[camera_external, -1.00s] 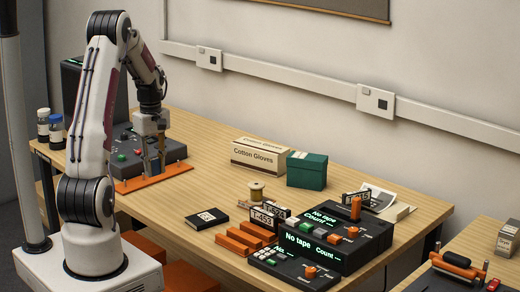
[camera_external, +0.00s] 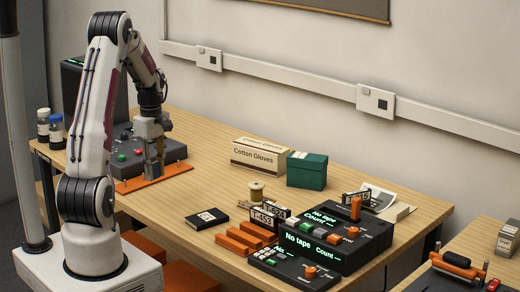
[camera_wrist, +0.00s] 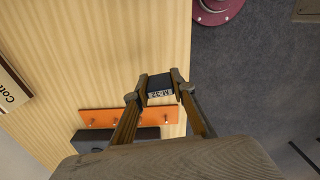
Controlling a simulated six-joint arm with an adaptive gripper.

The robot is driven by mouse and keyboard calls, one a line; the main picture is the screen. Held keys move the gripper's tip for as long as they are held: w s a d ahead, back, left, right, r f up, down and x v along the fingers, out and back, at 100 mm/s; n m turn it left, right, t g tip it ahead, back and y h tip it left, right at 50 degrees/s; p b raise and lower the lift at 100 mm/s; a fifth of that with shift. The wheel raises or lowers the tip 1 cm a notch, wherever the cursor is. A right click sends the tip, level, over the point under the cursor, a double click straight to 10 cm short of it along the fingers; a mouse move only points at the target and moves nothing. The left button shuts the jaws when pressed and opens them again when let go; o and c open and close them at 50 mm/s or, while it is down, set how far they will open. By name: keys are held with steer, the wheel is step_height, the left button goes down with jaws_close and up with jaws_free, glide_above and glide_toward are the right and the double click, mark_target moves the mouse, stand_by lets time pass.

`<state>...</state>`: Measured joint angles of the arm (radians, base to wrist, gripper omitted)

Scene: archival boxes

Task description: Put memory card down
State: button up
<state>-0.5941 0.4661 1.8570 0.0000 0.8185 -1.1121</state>
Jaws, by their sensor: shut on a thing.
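The memory card (camera_wrist: 160,82) is a small dark block with a white label on its edge; the lettering is too small to read surely. In the wrist view it sits between the two fingertips of my gripper (camera_wrist: 159,92), which is shut on it. In the external view my gripper (camera_external: 155,172) points down over the orange strip (camera_external: 128,186) at the left end of the table, in front of the dark console. The card cannot be made out there. The strip also shows in the wrist view (camera_wrist: 98,117), with small pegs.
The dark console (camera_external: 172,152) stands close behind my gripper. A cotton gloves box (camera_external: 258,156), a green box (camera_external: 306,172), a black box (camera_external: 207,219) and tape consoles (camera_external: 322,245) stand further right. The table between is clear.

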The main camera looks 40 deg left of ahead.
mark_target(155, 179)
steer(key=shift+f, duration=1.95)
steer(key=shift+f, duration=0.1)
steer(key=shift+f, duration=2.2)
steer(key=shift+f, duration=0.2)
steer(key=o, duration=0.9)
steer(key=shift+o, duration=0.2)
steer(key=shift+r, duration=0.15)
steer(key=shift+r, duration=0.85)
steer(key=shift+w+d+r, duration=0.1)
steer(key=shift+d+r, duration=0.15)
steer(key=shift+r, duration=1.2)
steer(key=shift+d+r, duration=0.2)
steer(key=shift+r, duration=1.25)
